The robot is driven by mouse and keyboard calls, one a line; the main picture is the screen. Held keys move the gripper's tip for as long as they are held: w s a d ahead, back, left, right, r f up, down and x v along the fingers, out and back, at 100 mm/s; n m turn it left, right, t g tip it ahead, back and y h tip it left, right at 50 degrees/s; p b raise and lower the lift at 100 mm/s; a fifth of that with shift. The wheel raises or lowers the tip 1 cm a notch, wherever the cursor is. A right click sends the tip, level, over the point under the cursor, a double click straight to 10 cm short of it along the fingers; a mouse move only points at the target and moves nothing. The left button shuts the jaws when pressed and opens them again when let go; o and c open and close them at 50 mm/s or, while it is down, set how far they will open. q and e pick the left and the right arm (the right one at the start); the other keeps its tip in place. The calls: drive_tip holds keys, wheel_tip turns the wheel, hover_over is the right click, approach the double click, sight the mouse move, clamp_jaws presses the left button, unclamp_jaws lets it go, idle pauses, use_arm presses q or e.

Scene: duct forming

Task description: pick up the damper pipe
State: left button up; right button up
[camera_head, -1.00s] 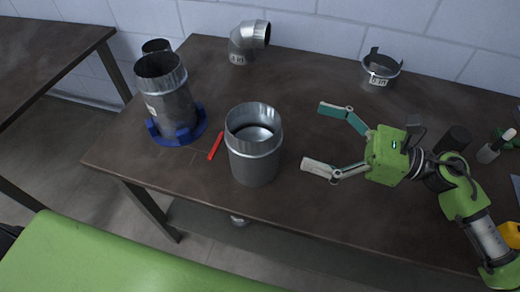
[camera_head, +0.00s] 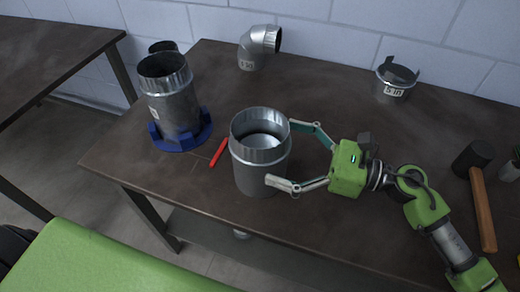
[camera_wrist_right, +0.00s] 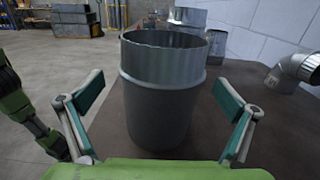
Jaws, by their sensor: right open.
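The damper pipe (camera_head: 262,172) is a short grey metal pipe with a raised band and a round plate inside. It stands upright near the front edge of the table. My right gripper (camera_head: 283,152) is open, with one finger at the pipe's back right side and the other at its front right side. In the right wrist view the damper pipe (camera_wrist_right: 160,100) stands between the two spread fingers, with a gap on each side. My left gripper is not in view.
Another metal pipe (camera_head: 172,105) stands in a blue holder (camera_head: 182,142) at left. A red marker-like stick (camera_head: 219,152) lies close to the damper pipe. An elbow (camera_head: 255,48) and a short collar (camera_head: 393,82) stand at the back. A mallet (camera_head: 482,205) lies at right.

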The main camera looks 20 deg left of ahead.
sight(260, 141)
drive_tip(key=shift+a+r+p, duration=0.15)
drive_tip(key=shift+a+p, duration=0.15)
drive_tip(key=shift+a, duration=0.1)
drive_tip(key=a, duration=0.1)
drive_tip(key=a+p, duration=0.1)
drive_tip(key=a, duration=0.1)
drive_tip(key=shift+w+a+r+p, duration=0.15)
drive_tip(key=shift+w+a+p, duration=0.1)
drive_tip(key=shift+a+p, duration=0.15)
drive_tip(key=shift+a, duration=0.4)
drive_tip(key=shift+f, duration=0.2)
drive_tip(key=shift+d, duration=0.1)
drive_tip(key=shift+r, duration=0.1)
drive_tip(key=c, duration=1.4)
